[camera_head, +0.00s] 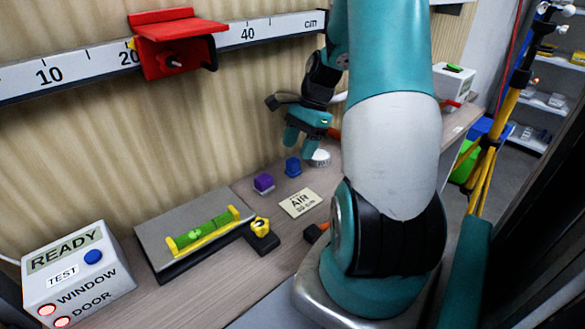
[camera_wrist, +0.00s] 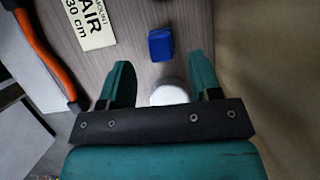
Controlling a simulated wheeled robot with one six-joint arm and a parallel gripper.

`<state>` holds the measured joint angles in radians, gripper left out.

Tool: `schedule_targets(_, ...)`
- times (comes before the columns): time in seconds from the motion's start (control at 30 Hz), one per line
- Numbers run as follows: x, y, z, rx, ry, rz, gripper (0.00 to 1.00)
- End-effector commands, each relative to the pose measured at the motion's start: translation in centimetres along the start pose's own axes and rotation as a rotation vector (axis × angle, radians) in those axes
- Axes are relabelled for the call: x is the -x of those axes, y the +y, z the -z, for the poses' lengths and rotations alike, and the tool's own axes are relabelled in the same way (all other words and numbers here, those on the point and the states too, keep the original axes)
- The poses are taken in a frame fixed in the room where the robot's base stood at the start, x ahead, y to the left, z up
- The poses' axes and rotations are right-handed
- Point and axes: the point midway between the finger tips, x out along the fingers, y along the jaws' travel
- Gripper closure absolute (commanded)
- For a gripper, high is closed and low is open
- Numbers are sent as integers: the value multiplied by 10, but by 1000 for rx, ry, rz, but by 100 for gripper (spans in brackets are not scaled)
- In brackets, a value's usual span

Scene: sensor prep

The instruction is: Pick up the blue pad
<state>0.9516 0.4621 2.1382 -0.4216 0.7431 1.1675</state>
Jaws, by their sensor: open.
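The blue pad (camera_head: 292,166) is a small blue block on the wooden bench, between a purple block and a white round object. In the wrist view the blue pad (camera_wrist: 160,45) lies beyond my fingertips, near the middle of the gap between them. My gripper (camera_head: 299,146) hangs just above and close to the pad, fingers pointing down. In the wrist view my gripper (camera_wrist: 161,68) has its two teal fingers spread wide, with nothing held. The pad appears apart from both fingers.
A purple block (camera_head: 264,183) and an "AIR" card (camera_head: 300,203) lie near the pad. The white round object (camera_head: 319,158) is close beside it, partly between my fingers in the wrist view (camera_wrist: 170,94). An orange-handled tool (camera_wrist: 48,50) lies left there. A grey level stand (camera_head: 160,228) is farther left.

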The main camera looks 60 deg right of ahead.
Motion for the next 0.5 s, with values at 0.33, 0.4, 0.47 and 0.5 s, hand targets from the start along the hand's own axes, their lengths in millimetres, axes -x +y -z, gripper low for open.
schedule_targets(0.33,-46,0,-1,3,-1,-3,43)
schedule_targets(0.4,-46,0,-2,4,-1,-3,43)
schedule_targets(0.47,-46,0,-2,4,-1,-2,43)
schedule_targets(0.5,-46,0,-2,4,-1,-2,43)
